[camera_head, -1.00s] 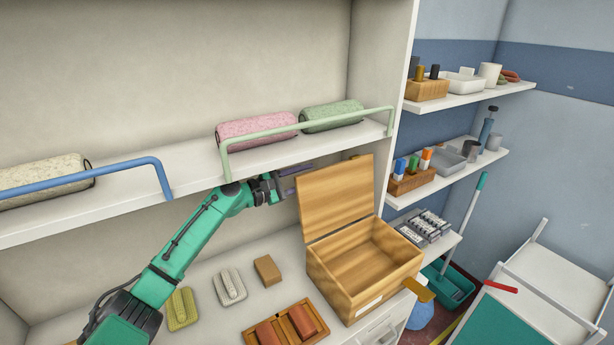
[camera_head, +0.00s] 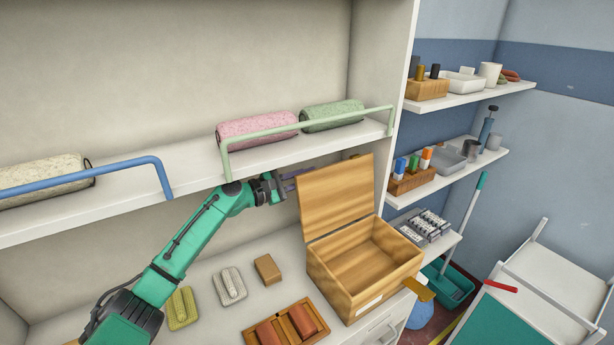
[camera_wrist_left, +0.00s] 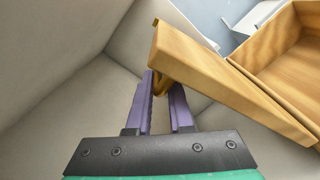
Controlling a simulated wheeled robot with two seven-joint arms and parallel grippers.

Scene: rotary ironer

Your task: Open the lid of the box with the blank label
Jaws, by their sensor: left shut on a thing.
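The wooden box (camera_head: 362,285) stands on the right part of the counter, with a blank white label (camera_head: 369,303) on its front. Its lid (camera_head: 337,195) is swung up and leans slightly back, and the inside looks empty. My left gripper (camera_head: 290,187) is beside the upper left of the lid, its fingertips partly hidden behind it. In the left wrist view the purple fingers (camera_wrist_left: 162,88) are shut on a small tab at the edge of the lid (camera_wrist_left: 220,80). My right gripper is out of view.
A shelf (camera_head: 200,180) with rolled towels and a green rail (camera_head: 310,128) runs just above my left arm. Sponges, a small brown block (camera_head: 267,270) and a wooden tray (camera_head: 262,316) lie left of the box. Side shelves (camera_head: 450,165) stand at the right.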

